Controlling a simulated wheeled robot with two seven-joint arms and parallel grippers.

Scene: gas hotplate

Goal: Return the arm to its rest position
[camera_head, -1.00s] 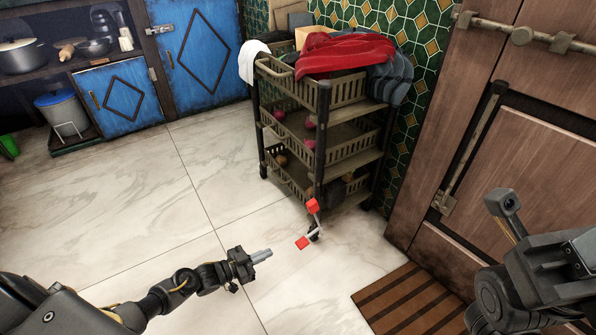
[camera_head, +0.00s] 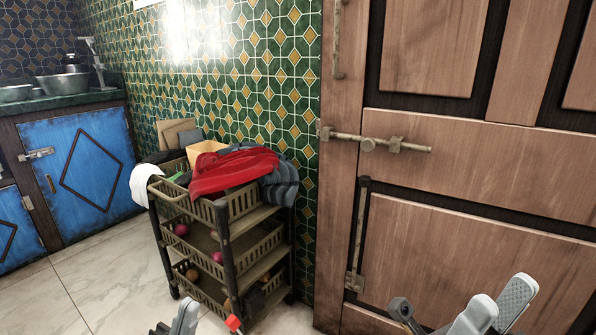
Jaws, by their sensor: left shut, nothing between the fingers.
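My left gripper (camera_head: 184,318) shows only its grey fingertips at the bottom edge, left of the middle, in front of the foot of the trolley. It is shut and empty. My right gripper (camera_head: 500,302) is at the bottom right, in front of the wooden door. Its two pale grey fingers point up, stand apart and hold nothing that I can see. Most of both arms is below the picture.
A shelved trolley (camera_head: 222,215) with a red cloth (camera_head: 232,170) stands against the green tiled wall (camera_head: 245,70). The wooden door (camera_head: 470,160) fills the right. Blue cabinets (camera_head: 85,170) stand at the left. The floor (camera_head: 105,275) between is clear. A red piece (camera_head: 233,322) shows at the bottom.

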